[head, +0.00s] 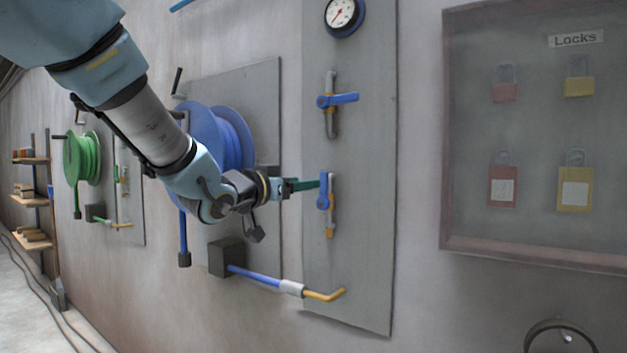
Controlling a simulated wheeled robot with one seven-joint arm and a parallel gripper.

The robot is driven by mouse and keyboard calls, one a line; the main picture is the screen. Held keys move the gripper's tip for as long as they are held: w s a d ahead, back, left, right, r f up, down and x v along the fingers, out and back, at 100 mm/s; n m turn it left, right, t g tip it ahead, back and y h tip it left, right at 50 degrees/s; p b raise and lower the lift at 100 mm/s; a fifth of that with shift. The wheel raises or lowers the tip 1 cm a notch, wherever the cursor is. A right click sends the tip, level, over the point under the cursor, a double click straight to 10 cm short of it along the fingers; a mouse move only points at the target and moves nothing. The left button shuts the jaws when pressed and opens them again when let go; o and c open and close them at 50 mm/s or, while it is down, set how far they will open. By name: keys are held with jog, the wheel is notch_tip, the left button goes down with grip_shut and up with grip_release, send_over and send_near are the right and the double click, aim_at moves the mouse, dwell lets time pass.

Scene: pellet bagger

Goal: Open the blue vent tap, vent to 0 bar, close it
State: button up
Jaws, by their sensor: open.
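Two blue-handled taps sit on the grey panel (362,220). The lower blue tap (324,195) is on a short vertical pipe with a brass-coloured lower end; its handle stands upright, along the pipe. The upper blue tap (340,99) has its handle level, across its pipe. No label shows which is the vent tap. A round pressure gauge (341,14) is at the top; its red needle seems to slant to the lower left, but the numbers are too small to read. My gripper (312,184) is open, its green fingers just left of the lower handle; contact cannot be told.
A blue hose reel (232,135) hangs behind my arm. A blue pipe (255,276) with a brass end runs below the lower tap. A lock cabinet (540,240) is at right. A green reel (82,158) and shelves (32,160) are farther left.

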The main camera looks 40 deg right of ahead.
aim_at(322, 181)
jog(key=p+x, duration=0.1)
jog(key=x, duration=0.6)
jog(key=shift+d, duration=0.1)
jog(key=shift+c, duration=0.3)
grip_shut()
dwell(0.9)
